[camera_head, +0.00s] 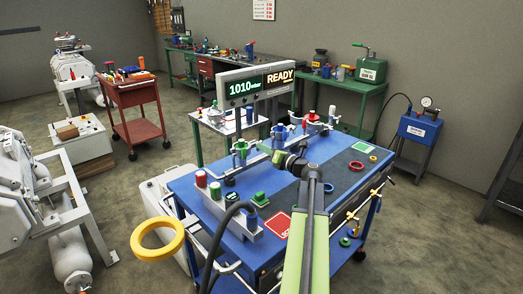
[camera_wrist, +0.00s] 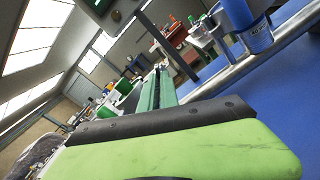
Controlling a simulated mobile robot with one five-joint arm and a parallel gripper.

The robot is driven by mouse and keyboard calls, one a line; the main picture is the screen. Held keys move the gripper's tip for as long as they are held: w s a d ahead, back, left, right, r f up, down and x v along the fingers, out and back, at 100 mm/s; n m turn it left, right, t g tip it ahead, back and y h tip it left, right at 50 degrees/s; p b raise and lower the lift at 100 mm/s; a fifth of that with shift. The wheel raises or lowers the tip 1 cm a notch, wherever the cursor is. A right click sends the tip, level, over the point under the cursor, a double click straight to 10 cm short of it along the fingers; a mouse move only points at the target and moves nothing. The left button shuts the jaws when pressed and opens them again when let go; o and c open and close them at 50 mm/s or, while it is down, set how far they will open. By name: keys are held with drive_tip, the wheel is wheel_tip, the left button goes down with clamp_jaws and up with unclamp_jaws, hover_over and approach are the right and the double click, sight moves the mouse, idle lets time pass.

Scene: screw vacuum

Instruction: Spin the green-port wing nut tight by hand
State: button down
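A fitting with green parts (camera_head: 241,148) stands upright at the back left of the blue-topped table (camera_head: 335,163); it may be the green port, but a wing nut is too small to make out. My gripper (camera_head: 281,157) reaches over the table from the front, to the right of that fitting and apart from it in the picture. In the wrist view, green finger parts (camera_wrist: 158,91) point away from the camera.
A blue-marked fitting (camera_head: 280,135) and a red-topped one (camera_head: 312,117) stand along the table's back edge. A display (camera_head: 255,84) reads 1010 mbar and READY.

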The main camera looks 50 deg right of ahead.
drive_tip(key=shift+a+f, duration=0.1)
drive_tip(key=c, duration=1.6)
unclamp_jaws()
drive_tip(key=s+a, duration=0.1)
drive_tip(key=s, duration=1.6)
drive_tip(key=shift+s, duration=0.15)
